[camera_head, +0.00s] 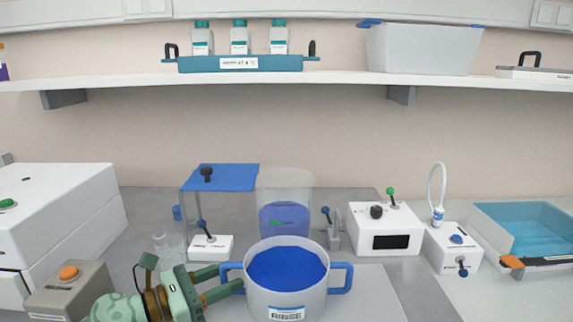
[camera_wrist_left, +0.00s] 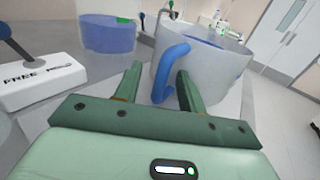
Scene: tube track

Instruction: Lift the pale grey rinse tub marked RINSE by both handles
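The pale grey rinse tub (camera_head: 255,300) stands on a light board on the bench, with blue contents and a RINSE label on its front. It has a blue left handle (camera_head: 226,267) and a blue right handle (camera_head: 349,278). My left gripper (camera_head: 231,278) is at the left handle, fingers apart. In the left wrist view, the tub (camera_wrist_left: 215,70) is ahead and the blue handle (camera_wrist_left: 172,58) comes down between the open fingers, closer to the right one; I cannot tell whether they touch. My right gripper is not in view.
A clear container of blue liquid (camera_head: 285,220) stands behind the tub. A small white switch box (camera_head: 211,248) and a grey box with an orange button (camera_head: 68,291) are to the left. A white device (camera_head: 385,228) is to the right. The board right of the tub is clear.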

